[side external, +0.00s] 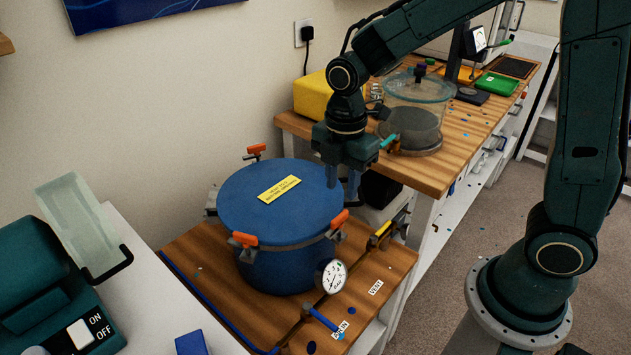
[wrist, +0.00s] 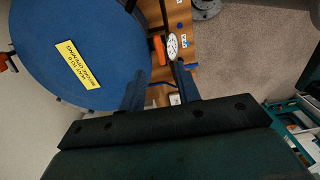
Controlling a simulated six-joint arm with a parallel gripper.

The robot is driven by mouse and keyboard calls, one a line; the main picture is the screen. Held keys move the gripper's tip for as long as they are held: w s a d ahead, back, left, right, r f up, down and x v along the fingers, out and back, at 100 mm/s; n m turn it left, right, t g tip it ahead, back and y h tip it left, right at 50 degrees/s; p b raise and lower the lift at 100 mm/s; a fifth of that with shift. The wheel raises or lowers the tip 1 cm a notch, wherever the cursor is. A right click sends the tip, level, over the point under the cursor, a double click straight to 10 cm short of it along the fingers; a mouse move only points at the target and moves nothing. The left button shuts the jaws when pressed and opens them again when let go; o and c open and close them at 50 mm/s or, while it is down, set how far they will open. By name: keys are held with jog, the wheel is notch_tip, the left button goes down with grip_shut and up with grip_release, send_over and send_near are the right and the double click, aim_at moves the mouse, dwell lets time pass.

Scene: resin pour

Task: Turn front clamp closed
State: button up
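The blue pressure pot (side external: 280,215) stands on the wooden bench with its blue lid on. Orange-handled clamps sit around its rim: one at the near right (side external: 340,219), one at the near left (side external: 244,240) and one at the back (side external: 255,151). I cannot tell for sure which is the front clamp. My gripper (side external: 343,187) is open and empty, pointing down over the lid's right edge, above and behind the near-right clamp. In the wrist view, an orange clamp handle (wrist: 158,49) shows beyond and between the spread fingers (wrist: 160,85), apart from them.
A round gauge (side external: 332,275) sticks out from the pot's near side. A blue-handled valve (side external: 323,319) and a yellow-handled valve (side external: 382,232) lie along the bench's right side. A glass chamber (side external: 412,112) and a yellow box (side external: 314,95) stand on the bench behind.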

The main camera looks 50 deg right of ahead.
aim_at(340, 216)
jog(key=shift+f, duration=3.8)
jog(key=shift+c, duration=0.2)
grip_shut()
